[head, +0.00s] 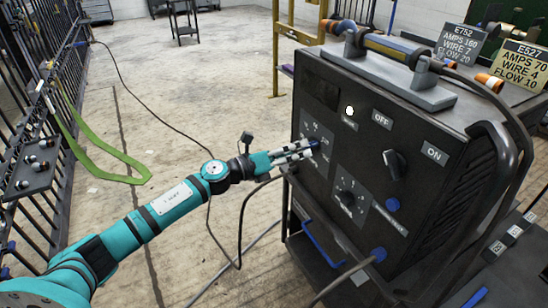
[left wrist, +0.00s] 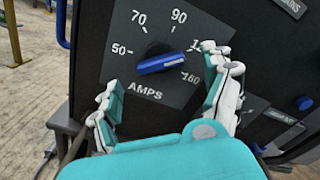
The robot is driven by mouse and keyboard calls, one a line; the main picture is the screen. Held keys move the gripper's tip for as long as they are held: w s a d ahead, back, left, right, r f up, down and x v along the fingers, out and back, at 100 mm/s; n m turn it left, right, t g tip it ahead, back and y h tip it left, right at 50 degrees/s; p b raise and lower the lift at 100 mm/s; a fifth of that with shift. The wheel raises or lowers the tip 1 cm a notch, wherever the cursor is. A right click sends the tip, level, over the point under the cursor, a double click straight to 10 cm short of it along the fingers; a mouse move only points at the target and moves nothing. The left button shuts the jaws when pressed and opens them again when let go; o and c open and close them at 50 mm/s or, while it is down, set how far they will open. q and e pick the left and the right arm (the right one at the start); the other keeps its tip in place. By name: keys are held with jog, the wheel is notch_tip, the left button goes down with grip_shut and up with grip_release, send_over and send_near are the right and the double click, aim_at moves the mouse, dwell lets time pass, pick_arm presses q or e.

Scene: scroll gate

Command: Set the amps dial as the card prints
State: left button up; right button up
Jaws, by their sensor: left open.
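The amps dial (left wrist: 160,64) has a blue bar knob on a dark plate marked 50, 70, 90, a partly covered number and 160. The bar lies nearly level, its right end towards the gap between the covered number and 160. My left gripper (head: 302,151) is open in front of the dial, which shows as a blue tip (head: 314,144) in the head view. In the left wrist view its fingers stand on either side of the knob; contact cannot be told. A grey card (head: 460,43) reads E752, AMPS 160; a yellow card (head: 518,66) reads E527, AMPS 70.
The black welder panel (head: 370,125) also carries a lower dial (head: 347,197), a black switch (head: 394,164) between OFF and ON, and a lit lamp (head: 350,111). A torch (head: 385,46) lies on top. Cables cross the floor. A barred gate (head: 62,90) stands at left.

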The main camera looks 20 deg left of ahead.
pick_arm(q)
jog(key=v, duration=0.8)
jog(key=shift+s+a, duration=0.2)
jog(key=shift+s, duration=0.1)
